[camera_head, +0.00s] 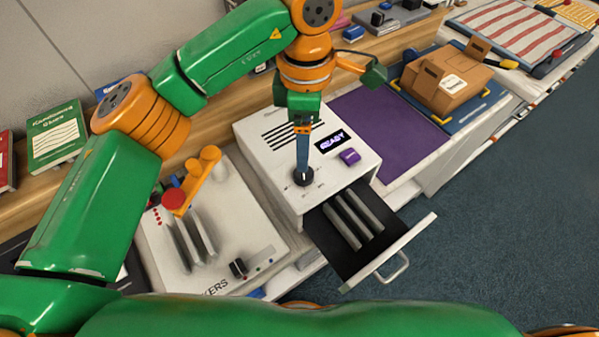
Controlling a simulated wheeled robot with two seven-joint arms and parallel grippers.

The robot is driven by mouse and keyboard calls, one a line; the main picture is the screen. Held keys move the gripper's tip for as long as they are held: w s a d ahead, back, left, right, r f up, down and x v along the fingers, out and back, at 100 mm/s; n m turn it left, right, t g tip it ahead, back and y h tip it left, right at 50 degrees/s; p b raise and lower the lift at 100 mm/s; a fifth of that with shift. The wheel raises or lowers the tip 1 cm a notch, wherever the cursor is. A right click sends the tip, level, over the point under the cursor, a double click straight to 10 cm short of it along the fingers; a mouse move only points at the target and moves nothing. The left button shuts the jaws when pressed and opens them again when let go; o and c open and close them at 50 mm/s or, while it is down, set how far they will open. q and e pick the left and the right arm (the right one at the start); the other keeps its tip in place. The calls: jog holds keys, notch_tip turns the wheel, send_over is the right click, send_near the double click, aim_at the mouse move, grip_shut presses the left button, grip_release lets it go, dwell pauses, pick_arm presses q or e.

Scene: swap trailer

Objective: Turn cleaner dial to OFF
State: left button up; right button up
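A white boxy machine (262,150), which I take to be the cleaner, stands in the middle of the bench. Its top has dark slots, a lit display (331,141) that seems to read READY, a purple button (350,157) and a small black dial (304,178). The dial's setting is too small to read. My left gripper (303,168) points down from above with its blue fingertips at the dial, seemingly touching it. The fingers show edge-on as one narrow strip, so their gap is hidden. My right gripper is out of view.
An open drawer (402,243) with grey bars juts from the machine's front. Left of it is a white unit (262,229) with an orange lever (194,180) and a black knob (238,267). A purple mat (390,135) and a cardboard box (440,80) lie to the right.

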aim_at(303, 175)
pick_arm(q)
jog(key=shift+f+b, duration=0.4)
jog(key=shift+f, duration=0.5)
notch_tip(303, 175, down, 6)
jog(key=shift+a+p, duration=0.1)
jog(key=shift+p, duration=1)
jog(key=shift+f, duration=0.4)
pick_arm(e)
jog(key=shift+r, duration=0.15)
